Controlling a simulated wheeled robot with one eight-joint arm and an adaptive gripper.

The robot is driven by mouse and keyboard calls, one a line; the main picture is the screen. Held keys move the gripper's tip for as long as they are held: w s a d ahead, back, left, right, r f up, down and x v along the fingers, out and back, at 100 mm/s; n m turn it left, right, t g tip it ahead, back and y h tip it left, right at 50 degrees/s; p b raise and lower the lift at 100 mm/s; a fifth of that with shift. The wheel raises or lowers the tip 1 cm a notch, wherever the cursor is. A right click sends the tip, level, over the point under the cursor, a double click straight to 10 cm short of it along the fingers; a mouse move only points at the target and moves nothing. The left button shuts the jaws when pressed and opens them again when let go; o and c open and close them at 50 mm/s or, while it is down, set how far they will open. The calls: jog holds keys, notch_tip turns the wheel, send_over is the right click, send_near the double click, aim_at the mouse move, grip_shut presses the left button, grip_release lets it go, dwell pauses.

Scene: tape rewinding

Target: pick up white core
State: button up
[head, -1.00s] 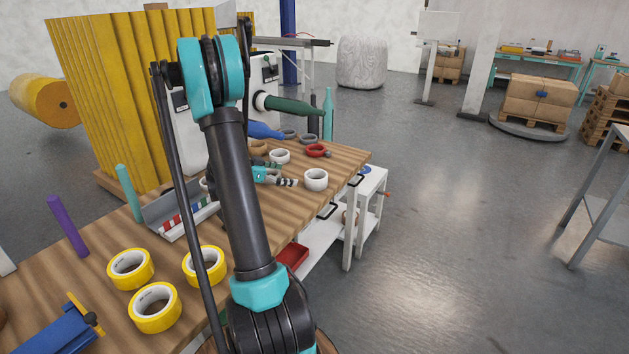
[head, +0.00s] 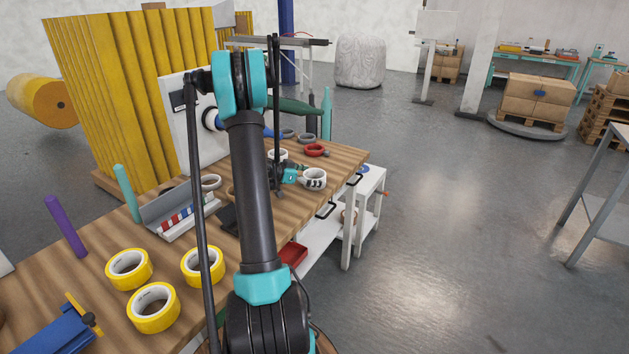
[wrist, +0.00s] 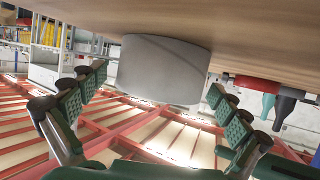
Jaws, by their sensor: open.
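A white core (head: 320,174), a short ring, stands near the table's right edge. It also shows in the wrist view (wrist: 163,68), large and central. My gripper (head: 307,181) is at this core from its left side in the head view. In the wrist view my gripper (wrist: 158,84) is open, with one green-padded finger on either side of the core and gaps showing beside it. The fingers do not appear closed on it. A second white core (head: 279,154) lies farther back on the table, partly hidden by my arm.
The wooden table (head: 95,250) carries several yellow tape rolls (head: 130,268), a red ring (head: 315,150), a grey tray (head: 172,215) and a white machine (head: 180,125). Blue and green bottle-like parts stick out behind my arm. Open floor lies to the right.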

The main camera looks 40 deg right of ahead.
jog(key=shift+d, duration=0.1)
jog(key=shift+c, duration=0.2)
jog(key=c, duration=1.2)
